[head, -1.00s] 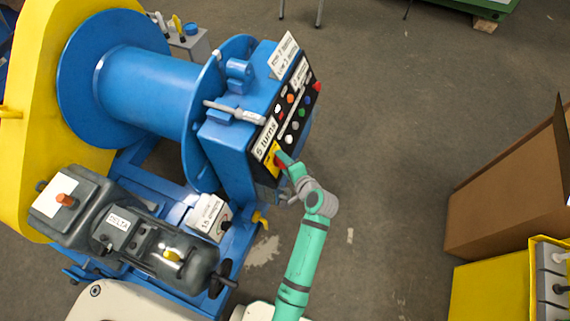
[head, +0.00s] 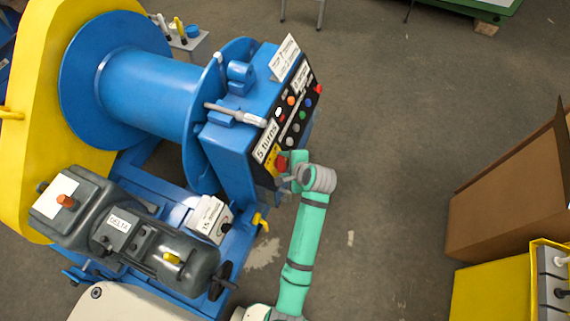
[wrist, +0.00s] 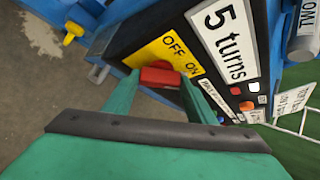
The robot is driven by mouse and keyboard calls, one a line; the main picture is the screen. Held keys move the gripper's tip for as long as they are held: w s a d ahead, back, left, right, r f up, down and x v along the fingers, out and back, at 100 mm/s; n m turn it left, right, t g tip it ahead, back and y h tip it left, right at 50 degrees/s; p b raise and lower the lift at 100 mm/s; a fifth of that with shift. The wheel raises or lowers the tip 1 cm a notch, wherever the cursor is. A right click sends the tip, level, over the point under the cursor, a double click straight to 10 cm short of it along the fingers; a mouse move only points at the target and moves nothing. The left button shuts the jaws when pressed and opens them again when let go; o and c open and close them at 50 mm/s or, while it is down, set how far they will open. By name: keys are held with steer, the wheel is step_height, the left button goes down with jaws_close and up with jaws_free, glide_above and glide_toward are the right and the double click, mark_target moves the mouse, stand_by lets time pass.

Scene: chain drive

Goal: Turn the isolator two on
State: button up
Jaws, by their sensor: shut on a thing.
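The isolator is a red handle (wrist: 160,77) on a yellow plate (wrist: 168,50) marked OFF and ON, at the lower end of the black control panel. In the wrist view my gripper (wrist: 157,84) has its two green fingers on either side of the red handle, shut on it. In the head view the red handle (head: 281,162) shows just left of my gripper (head: 289,168), at the bottom of the panel. The handle's pointing direction is partly hidden by the fingers, and I cannot tell its exact setting.
Above the isolator is a white "5 turns" label (wrist: 225,40), with several coloured buttons on the panel (head: 298,106). A yellow lever (head: 261,221) sticks out below the panel. A cardboard box (head: 505,190) stands at the right. The floor between is clear.

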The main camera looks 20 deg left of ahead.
steer(key=shift+w, duration=0.1)
steer(key=o, duration=1.1)
steer(key=shift+a, duration=0.1)
steer(key=v, duration=1.1)
steer(key=shift+a+f, duration=0.1)
steer(key=shift+f, duration=0.1)
